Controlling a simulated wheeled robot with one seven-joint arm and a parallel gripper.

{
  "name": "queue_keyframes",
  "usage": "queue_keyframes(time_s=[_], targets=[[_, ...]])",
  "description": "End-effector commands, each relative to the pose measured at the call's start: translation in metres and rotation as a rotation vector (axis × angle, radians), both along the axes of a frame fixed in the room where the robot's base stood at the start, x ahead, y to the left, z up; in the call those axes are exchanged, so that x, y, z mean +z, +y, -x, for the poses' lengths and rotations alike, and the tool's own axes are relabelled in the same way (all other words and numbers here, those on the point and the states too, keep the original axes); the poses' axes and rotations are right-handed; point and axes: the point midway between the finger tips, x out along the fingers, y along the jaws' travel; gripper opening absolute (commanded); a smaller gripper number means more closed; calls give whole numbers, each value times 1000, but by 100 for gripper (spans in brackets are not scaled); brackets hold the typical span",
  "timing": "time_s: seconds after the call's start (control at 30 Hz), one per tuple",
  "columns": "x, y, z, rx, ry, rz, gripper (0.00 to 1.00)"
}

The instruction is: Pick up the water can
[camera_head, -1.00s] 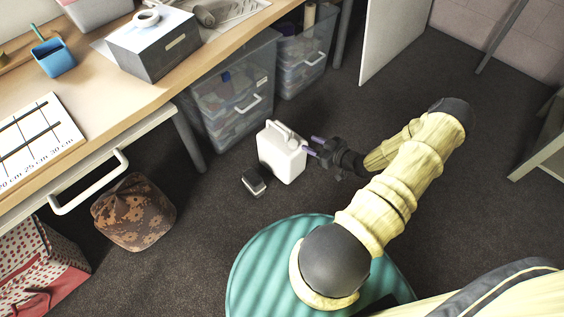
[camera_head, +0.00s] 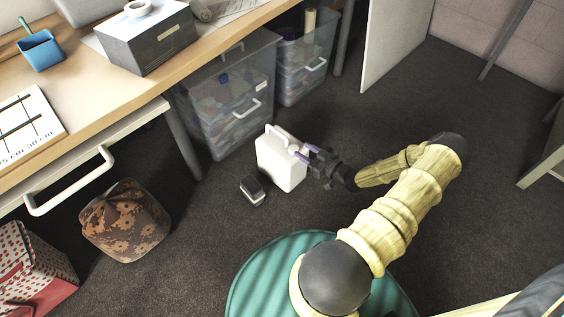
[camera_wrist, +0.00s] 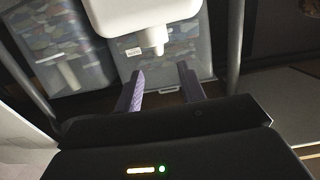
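The water can (camera_head: 279,163) is a white canister with a top handle and a small spout, standing upright on the dark floor. I cannot tell from the head view whether a finger touches the can.
A small dark box (camera_head: 252,191) lies on the floor left of the can. Clear storage bins (camera_head: 232,105) stand behind it under the wooden desk (camera_head: 75,77).

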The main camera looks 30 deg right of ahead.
Motion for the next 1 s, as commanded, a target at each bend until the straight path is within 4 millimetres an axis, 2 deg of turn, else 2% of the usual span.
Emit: queue_keyframes(time_s=[0.03,0.2,0.4,0.8,1.0], targets=[[-6,4,-9,2,-1,-1,40],[-10,14,-37,2,-1,-1,40],[-12,23,-62,1,-1,0,40],[-11,24,-66,0,1,-1,40],[-16,28,-81,0,0,1,40]])
